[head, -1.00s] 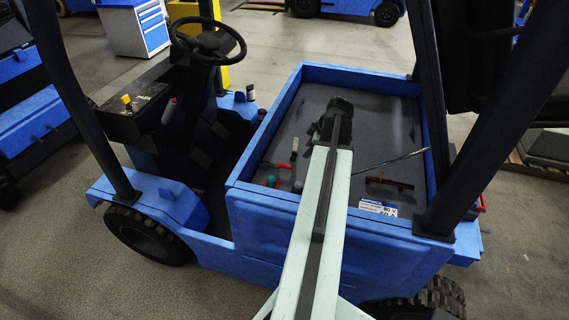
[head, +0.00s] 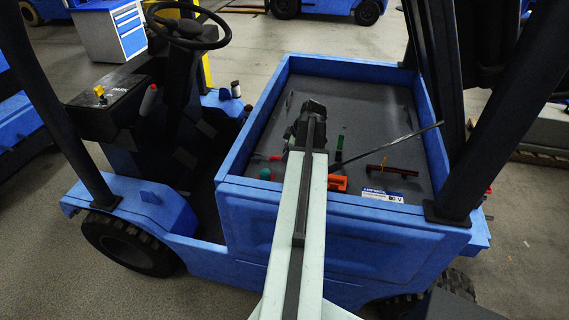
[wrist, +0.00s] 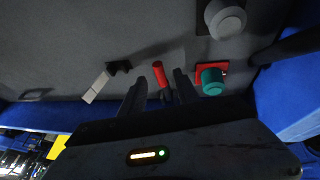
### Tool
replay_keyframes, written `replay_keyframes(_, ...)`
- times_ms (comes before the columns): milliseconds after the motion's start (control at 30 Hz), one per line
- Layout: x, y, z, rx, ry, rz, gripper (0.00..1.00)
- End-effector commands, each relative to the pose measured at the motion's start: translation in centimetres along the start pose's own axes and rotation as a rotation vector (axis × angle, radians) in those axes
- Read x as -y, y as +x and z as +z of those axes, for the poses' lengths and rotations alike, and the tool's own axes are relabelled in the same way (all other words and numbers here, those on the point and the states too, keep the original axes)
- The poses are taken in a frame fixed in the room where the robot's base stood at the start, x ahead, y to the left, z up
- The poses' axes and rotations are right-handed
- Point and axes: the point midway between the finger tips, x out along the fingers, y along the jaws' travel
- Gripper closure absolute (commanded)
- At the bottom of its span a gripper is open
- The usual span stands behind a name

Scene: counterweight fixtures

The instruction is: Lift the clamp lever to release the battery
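A red lever (wrist: 159,72) stands up from the grey battery top in the wrist view. I take it for the clamp lever; its red part also shows in the head view (head: 268,157), left of my arm. My gripper (wrist: 157,78) is open, with its two dark fingers apart, one on each side of the red lever in the picture. I cannot tell whether they touch it. In the head view my dark wrist hides the fingertips. The battery's grey top (head: 375,115) lies inside the blue truck's bay.
A teal knob (wrist: 212,82) on a red base is close right of the lever. A grey cylinder (wrist: 225,18) and a pale lever (wrist: 96,88) are nearby. A metal rod (head: 395,144) and a dark red bar (head: 392,170) lie right. Blue bay walls (head: 438,135) surround the battery.

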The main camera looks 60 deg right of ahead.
Motion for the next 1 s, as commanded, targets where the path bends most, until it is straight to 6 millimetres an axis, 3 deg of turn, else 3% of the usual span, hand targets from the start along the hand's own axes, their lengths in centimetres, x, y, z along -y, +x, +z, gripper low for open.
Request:
replay_keyframes(33, 0.1, 1.9, 0.4, 0.0, 0.0, 0.0, 0.62)
replay_keyframes(133, 0.0, 3.0, 0.4, 0.0, 0.0, 0.001, 0.62)
replay_keyframes(433, -0.1, 3.0, 0.2, 0.0, 0.002, 0.002, 0.62)
replay_keyframes(567, -0.1, 3.0, 0.2, 0.0, 0.002, 0.002, 0.98)
replay_keyframes(1000, -0.1, 3.0, 0.3, 0.001, 0.003, 0.0, 1.0)
